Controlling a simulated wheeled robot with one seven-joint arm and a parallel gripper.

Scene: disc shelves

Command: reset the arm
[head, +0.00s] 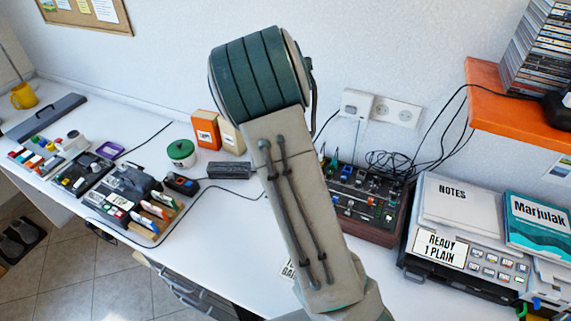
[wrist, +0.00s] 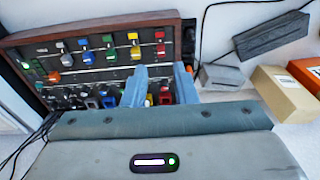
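My arm rises in the middle of the head view, and its upper link hides my gripper there. In the wrist view my gripper (wrist: 162,78) shows two blue-grey fingers with a gap between them. The panel shows through the gap, and I see nothing held. The fingers are in front of the lower right part of a wood-framed control panel (wrist: 100,58) with coloured switches. I cannot tell whether they touch it. The same panel (head: 372,213) stands on the white desk in the head view, right of my arm and partly hidden by it.
A printer (head: 440,247) with papers and a teal packet (head: 540,225) stands at the right, below an orange shelf (head: 500,106). Left are a green-lidded jar (head: 181,153), an orange box (head: 205,129), a dark block (head: 229,170) and trays. Cables cross the desk (head: 225,240).

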